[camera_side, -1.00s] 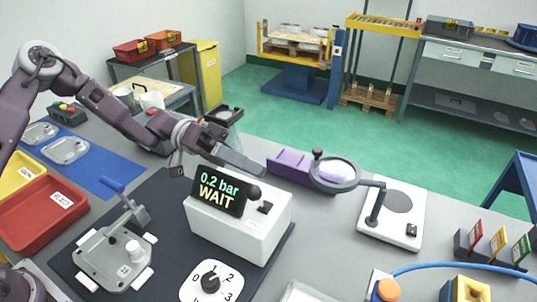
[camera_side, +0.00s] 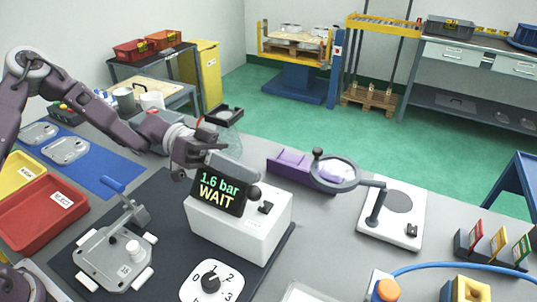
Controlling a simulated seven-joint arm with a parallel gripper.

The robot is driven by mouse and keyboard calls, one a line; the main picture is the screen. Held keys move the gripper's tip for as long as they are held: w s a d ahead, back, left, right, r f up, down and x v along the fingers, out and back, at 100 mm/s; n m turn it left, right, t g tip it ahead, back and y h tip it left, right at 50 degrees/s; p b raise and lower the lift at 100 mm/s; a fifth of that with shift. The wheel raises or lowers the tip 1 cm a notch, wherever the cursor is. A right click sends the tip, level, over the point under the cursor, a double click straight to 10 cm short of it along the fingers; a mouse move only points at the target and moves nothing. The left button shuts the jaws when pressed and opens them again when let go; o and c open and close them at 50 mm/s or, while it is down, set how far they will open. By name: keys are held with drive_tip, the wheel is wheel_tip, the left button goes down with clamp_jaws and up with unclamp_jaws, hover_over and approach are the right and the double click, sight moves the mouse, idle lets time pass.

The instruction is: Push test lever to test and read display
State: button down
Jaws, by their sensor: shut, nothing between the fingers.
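The white tester box (camera_side: 245,232) stands on the dark mat. Its black display (camera_side: 219,192) reads "1.6 bar WAIT" in green and yellow. A round black knob (camera_side: 254,192) shows at the display's right edge, and a small black switch (camera_side: 266,207) is on the box top. I cannot tell which of these is the test lever. My gripper (camera_side: 250,173) is shut and empty, just behind and above the display; I cannot tell whether it touches anything. A casting (camera_side: 112,262) sits at front left under a clamp with a blue handle (camera_side: 112,185).
A white dial (camera_side: 212,284) is in front of the box. A magnifier (camera_side: 334,172) on a stand and a purple holder (camera_side: 290,165) are to the right. A red reject tray (camera_side: 42,222) is at left. The grey bench between box and magnifier stand is clear.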

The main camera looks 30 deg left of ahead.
drive_tip(key=w+a+r, duration=0.2)
drive_tip(key=w+a, duration=0.2)
drive_tip(key=a, duration=0.6)
drive_tip(key=shift+a+r, duration=0.3)
drive_tip(key=s+d+y, duration=0.1)
drive_tip(key=s, duration=0.1)
drive_tip(key=s+d+g+y, duration=0.1)
drive_tip(key=s+y, duration=0.1)
drive_tip(key=shift+d+f, duration=0.1)
drive_tip(key=shift+d, duration=0.25)
drive_tip(key=s+a+r+n+t+y, duration=0.2)
drive_tip(key=s+n+y, duration=0.2)
drive_tip(key=s, duration=0.3)
drive_tip(key=s+a+r+n+t+y, duration=0.2)
drive_tip(key=s+a+n+t+y, duration=0.1)
drive_tip(key=s, duration=0.5)
drive_tip(key=s+a+r+n+t+y, duration=0.2)
drive_tip(key=s+a+n+y, duration=0.1)
drive_tip(key=s+n+y, duration=0.2)
drive_tip(key=s+y, duration=0.2)
drive_tip(key=s, duration=0.1)
drive_tip(key=shift+r+t, duration=0.25)
drive_tip(key=shift+t, duration=0.05)
